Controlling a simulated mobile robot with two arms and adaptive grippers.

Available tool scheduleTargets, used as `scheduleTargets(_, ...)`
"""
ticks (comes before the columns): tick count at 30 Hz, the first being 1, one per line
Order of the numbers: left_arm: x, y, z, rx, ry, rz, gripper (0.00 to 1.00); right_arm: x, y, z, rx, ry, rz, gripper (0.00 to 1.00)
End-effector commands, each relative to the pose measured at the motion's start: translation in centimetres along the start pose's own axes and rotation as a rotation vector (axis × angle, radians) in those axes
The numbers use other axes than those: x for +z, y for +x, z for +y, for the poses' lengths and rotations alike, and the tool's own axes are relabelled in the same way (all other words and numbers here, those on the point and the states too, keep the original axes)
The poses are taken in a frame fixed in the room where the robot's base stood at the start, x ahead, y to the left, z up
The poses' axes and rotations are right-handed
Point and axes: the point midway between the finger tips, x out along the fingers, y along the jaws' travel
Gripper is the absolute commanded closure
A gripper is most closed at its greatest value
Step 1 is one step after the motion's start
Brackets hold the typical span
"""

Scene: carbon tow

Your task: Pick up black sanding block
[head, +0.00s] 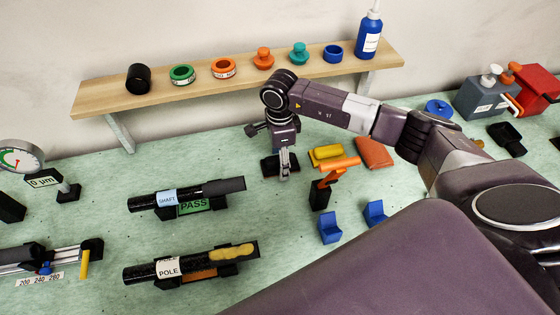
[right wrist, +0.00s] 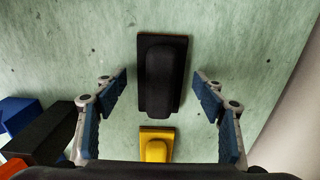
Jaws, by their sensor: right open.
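The black sanding block (right wrist: 160,75) lies on the pale green bench top, centred between the fingers in the right wrist view. In the head view the black sanding block (head: 269,166) is partly hidden behind my right gripper (head: 284,168). My right gripper (right wrist: 165,98) is open, pointing down over the block, with one blue-padded finger on each side and a gap to both sides. I cannot tell its exact height above the block. My left gripper is not in view.
A yellow block (head: 326,155) lies close to the black one, beside an orange tool (head: 337,169) on a black stand and a reddish-brown block (head: 374,153). Blue supports (head: 330,228) stand in front. A wooden shelf (head: 200,94) with several items runs behind.

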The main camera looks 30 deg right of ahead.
Motion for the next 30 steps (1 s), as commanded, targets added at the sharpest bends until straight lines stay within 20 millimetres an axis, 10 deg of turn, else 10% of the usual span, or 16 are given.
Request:
scheduleTargets(14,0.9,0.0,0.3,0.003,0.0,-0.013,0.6,0.0,-0.1,0.0,0.0,0.0,0.0,0.82)
scheduleTargets(30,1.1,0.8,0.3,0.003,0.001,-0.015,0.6,0.0,-2.4,-0.2,-0.005,0.0,-0.002,0.84)
